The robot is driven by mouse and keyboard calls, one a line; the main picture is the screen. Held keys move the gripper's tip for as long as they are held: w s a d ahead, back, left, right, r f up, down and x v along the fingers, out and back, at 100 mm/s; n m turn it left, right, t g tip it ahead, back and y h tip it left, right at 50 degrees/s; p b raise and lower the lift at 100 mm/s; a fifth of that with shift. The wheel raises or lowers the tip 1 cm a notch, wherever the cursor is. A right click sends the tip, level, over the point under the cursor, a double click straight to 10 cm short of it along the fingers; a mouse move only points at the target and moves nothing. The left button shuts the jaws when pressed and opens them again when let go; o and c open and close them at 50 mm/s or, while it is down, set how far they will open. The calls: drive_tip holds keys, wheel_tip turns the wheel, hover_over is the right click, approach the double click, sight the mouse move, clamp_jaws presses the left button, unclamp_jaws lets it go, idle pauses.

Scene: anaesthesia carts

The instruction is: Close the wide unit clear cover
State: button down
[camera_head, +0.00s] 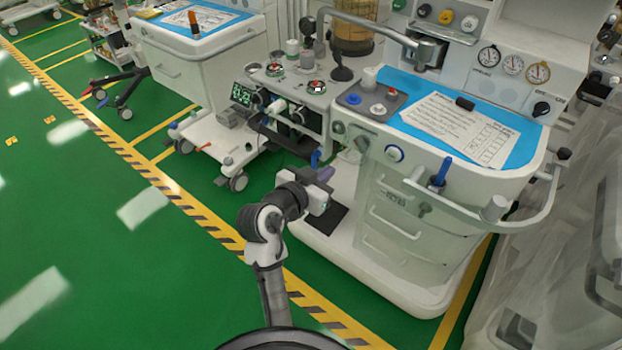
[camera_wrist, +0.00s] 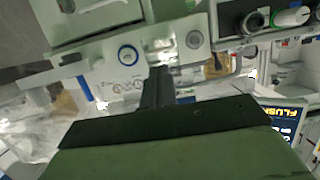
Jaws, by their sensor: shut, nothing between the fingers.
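The wide unit (camera_head: 405,230) is the white anaesthesia cart with drawers at the centre right of the head view. I cannot clearly make out its clear cover; a pale, see-through-looking area lies around the drawer front. My gripper (camera_head: 324,174) is in front of the unit's left side, near the control block. Its fingers are shut and empty. In the wrist view the dark fingers (camera_wrist: 158,88) point up at a white panel with a round blue-ringed knob (camera_wrist: 128,55). I cannot tell whether the fingertips touch the panel.
A blue top with a paper sheet (camera_head: 459,127) covers the unit's worktop. A curved rail (camera_head: 480,220) with a blue-handled item (camera_head: 440,172) juts out at the front right. Another cart (camera_head: 195,60) stands behind left. The green floor (camera_head: 110,240) at left is clear.

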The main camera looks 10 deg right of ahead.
sight(345, 159)
drive_tip(key=p+x, duration=0.1)
drive_tip(key=x, duration=0.4)
drive_tip(key=shift+w+d+f, duration=0.1)
drive_tip(key=shift+w+d, duration=0.1)
drive_tip(key=shift+d, duration=0.05)
